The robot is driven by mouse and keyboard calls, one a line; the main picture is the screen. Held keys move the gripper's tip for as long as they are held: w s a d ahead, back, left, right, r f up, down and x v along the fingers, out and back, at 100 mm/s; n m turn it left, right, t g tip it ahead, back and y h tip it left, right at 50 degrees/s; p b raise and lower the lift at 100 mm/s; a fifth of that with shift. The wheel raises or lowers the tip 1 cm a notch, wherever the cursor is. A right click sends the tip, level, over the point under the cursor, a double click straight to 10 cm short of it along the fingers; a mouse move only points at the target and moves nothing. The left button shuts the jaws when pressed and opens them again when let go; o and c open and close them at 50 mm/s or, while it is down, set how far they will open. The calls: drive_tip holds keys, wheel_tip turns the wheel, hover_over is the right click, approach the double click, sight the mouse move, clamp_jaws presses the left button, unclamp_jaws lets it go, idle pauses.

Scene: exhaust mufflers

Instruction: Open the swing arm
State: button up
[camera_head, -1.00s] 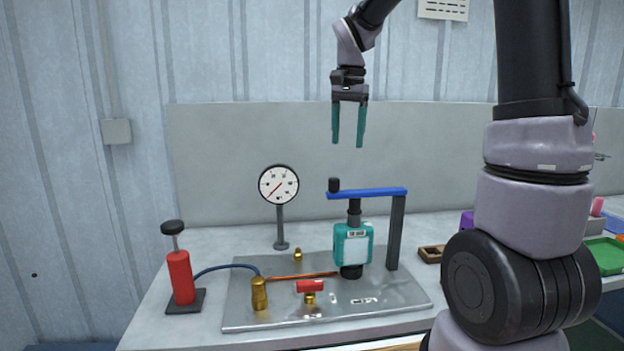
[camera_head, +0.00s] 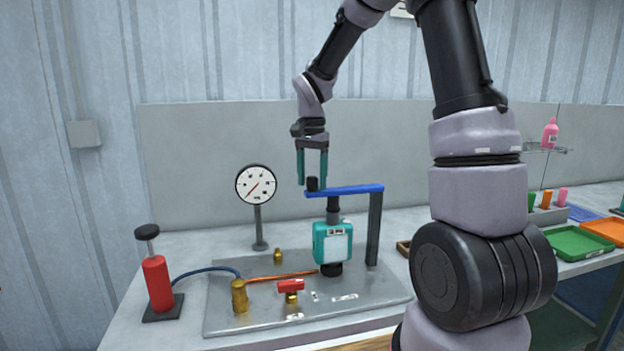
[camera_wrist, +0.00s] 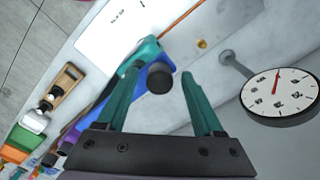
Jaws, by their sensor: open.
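The blue swing arm (camera_head: 345,190) runs level from the top of a dark post (camera_head: 374,230) on the right, over the teal muffler block (camera_head: 332,243). A black knob (camera_head: 312,184) stands on its free left end. My gripper (camera_head: 312,184) points down with its two teal fingers open, the fingertips at about the height of the knob. In the wrist view the black knob (camera_wrist: 159,79) on the blue arm (camera_wrist: 150,75) shows between the open fingers (camera_wrist: 158,75), apart from both. I cannot tell how deep the knob is between them.
A dial gauge (camera_head: 256,184) on a stand is to the left of my gripper. A red pump (camera_head: 157,283), a red valve handle (camera_head: 290,286) and brass fittings (camera_head: 239,297) sit lower down. Green (camera_head: 577,243) and orange trays are at the far right.

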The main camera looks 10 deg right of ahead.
drive_tip(key=shift+f, duration=0.1)
clamp_jaws()
idle(1.4)
